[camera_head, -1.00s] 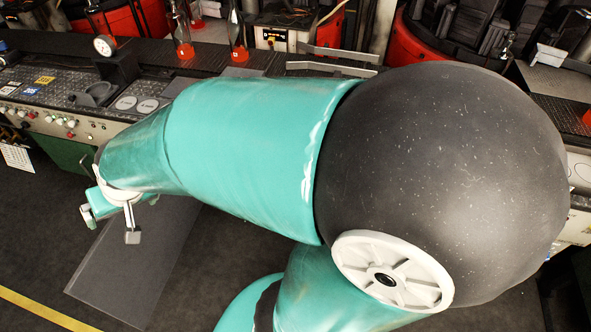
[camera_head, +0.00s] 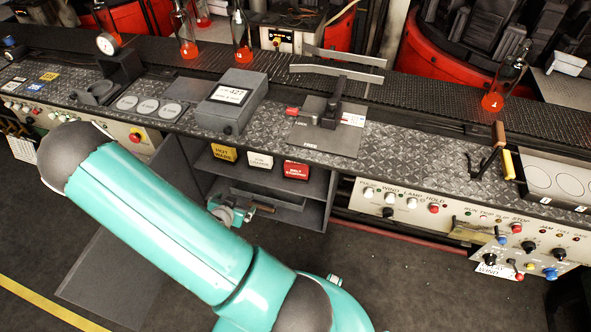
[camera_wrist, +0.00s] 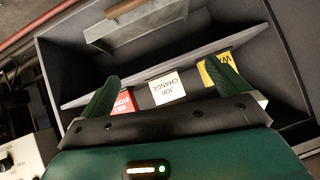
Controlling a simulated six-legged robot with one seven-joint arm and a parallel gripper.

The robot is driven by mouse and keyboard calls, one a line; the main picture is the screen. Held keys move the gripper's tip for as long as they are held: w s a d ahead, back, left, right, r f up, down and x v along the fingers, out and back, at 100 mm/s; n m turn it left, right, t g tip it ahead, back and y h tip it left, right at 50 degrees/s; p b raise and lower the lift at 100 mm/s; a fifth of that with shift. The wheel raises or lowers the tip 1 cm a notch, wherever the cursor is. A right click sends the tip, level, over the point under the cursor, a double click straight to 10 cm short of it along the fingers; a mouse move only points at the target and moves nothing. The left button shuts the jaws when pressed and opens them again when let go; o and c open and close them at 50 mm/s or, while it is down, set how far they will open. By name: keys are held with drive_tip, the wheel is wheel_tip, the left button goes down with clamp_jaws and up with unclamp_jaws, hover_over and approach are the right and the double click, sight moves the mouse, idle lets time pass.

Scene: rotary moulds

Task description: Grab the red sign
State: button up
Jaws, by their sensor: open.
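The red sign (camera_head: 296,170) is a small block with white lettering. It stands at the right end of a row of three signs on the upper shelf of a grey cabinet (camera_head: 318,188) under the bench. In the wrist view the red sign (camera_wrist: 122,104) is at the left, partly hidden by my left finger. My gripper (camera_head: 232,212) is low in front of the cabinet, left of and below the red sign. In the wrist view my gripper (camera_wrist: 167,72) has its green fingers wide apart. The white sign lies between them in the picture, and nothing is clearly held.
A white sign (camera_head: 259,161) and a yellow sign (camera_head: 222,153) stand beside the red one. A wooden-handled tool (camera_wrist: 125,8) lies in the lower compartment. The cabinet's walls and shelf edge are close to my gripper. Above is the bench with a grey display box (camera_head: 232,100).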

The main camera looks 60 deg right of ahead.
drive_tip(key=s+d+f+h, duration=0.2)
drive_tip(key=s+d+h, duration=0.2)
drive_tip(key=s+d, duration=0.4)
drive_tip(key=n+t+h, duration=0.1)
drive_tip(key=n+h, duration=0.1)
drive_tip(key=h, duration=0.2)
approach(297, 172)
drive_tip(key=x, duration=0.7)
drive_tip(key=shift+w+d+f, duration=0.1)
drive_tip(key=shift+d, duration=0.15)
drive_tip(key=x, duration=0.5)
drive_tip(key=shift+w+d, duration=0.25)
drive_tip(key=shift+d, duration=0.1)
drive_tip(key=c, duration=1.1)
